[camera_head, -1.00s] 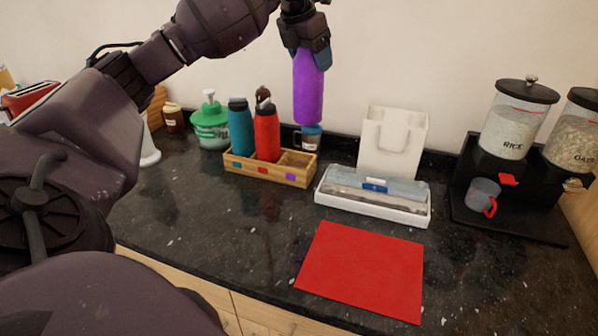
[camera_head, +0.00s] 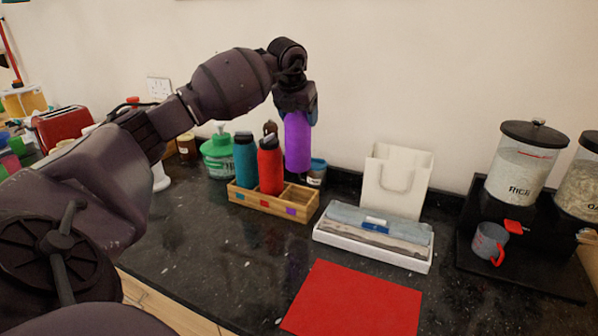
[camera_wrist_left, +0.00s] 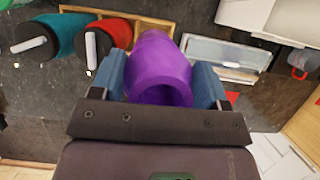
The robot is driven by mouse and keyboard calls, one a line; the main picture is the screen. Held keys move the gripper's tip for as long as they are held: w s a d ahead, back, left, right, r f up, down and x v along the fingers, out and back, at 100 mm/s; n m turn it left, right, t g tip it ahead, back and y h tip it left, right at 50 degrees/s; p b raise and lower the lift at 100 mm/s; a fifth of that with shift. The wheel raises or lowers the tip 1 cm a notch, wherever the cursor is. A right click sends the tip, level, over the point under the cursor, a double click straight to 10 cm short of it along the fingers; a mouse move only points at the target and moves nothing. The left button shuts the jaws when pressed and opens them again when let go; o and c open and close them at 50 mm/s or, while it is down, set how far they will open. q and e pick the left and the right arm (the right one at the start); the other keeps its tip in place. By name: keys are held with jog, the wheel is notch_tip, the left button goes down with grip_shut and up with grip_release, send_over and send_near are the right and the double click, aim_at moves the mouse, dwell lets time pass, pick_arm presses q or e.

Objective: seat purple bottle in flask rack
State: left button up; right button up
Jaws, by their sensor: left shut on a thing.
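The purple bottle (camera_head: 298,143) hangs upright in my left gripper (camera_head: 297,112), which is shut on its upper part. In the head view the bottle is over the right end of the wooden flask rack (camera_head: 262,207), and its base appears close above the rack's right compartment. The teal bottle (camera_head: 245,160) and the red bottle (camera_head: 270,167) stand in the rack's other compartments. A purple square marks the front of the right compartment. In the left wrist view the purple bottle (camera_wrist_left: 158,70) is between both fingers (camera_wrist_left: 160,88). My right gripper is not in view.
A blue-labelled jar (camera_head: 317,172) stands behind the rack's right end. A green pump bottle (camera_head: 217,156) is behind its left end.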

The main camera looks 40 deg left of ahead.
aim_at(299, 165)
pick_arm(q)
notch_tip(299, 165, down, 9)
jog(key=shift+r, duration=0.2)
jog(key=shift+f, duration=2.7)
jog(key=shift+f, duration=0.2)
jog(key=o, duration=1)
jog(key=shift+r, duration=0.1)
